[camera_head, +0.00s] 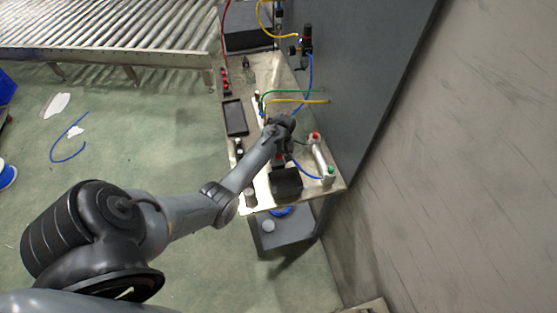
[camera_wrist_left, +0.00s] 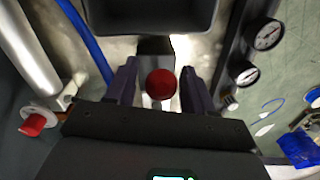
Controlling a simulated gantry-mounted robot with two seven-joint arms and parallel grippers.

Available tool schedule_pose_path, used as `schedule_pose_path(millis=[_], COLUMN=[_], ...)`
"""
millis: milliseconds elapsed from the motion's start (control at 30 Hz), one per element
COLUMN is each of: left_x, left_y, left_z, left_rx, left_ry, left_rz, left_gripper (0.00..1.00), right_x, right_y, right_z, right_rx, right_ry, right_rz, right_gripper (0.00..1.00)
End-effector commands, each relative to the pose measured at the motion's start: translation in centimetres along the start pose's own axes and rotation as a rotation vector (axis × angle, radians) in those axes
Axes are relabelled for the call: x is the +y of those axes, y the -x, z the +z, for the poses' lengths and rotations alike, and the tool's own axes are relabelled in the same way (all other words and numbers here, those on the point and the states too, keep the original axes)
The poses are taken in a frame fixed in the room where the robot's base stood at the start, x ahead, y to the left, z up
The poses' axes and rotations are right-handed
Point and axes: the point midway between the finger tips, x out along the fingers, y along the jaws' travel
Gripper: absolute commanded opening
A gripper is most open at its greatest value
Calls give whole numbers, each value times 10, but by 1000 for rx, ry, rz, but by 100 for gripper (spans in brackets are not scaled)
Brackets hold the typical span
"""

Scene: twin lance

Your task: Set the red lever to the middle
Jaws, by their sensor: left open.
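The red lever's round red knob (camera_wrist_left: 161,84) shows in the left wrist view, on a pale stem in front of a dark block. My left gripper (camera_wrist_left: 159,70) is open, with one dark finger on each side of the knob. A gap shows between the knob and each finger. In the head view my left gripper (camera_head: 281,160) is over the near part of the metal bench, and its wrist hides most of the lever. The lever's exact setting cannot be told. My right gripper is in neither view.
The bench (camera_head: 262,192) stands against a dark grey panel (camera_head: 375,75). A pale bar with a red button (camera_head: 315,135) and a green button (camera_head: 330,170) is right of the gripper. Gauges (camera_wrist_left: 267,35), a dark tray (camera_head: 235,117) and blue, green and yellow hoses are nearby.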

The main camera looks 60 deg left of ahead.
Motion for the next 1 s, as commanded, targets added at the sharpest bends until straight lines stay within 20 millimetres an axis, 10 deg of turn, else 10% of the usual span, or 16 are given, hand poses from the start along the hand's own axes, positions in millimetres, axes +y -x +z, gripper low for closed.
schedule_pose_path(millis=[600,1000], left_x=[0,0], left_y=[-24,-24], left_z=[0,0], left_rx=[1,1], left_ry=[0,0], left_rz=[0,0], left_gripper=[51,0], right_x=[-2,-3], right_y=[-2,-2], right_z=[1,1], right_rx=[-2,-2], right_ry=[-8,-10], right_rz=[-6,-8], right_gripper=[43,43])
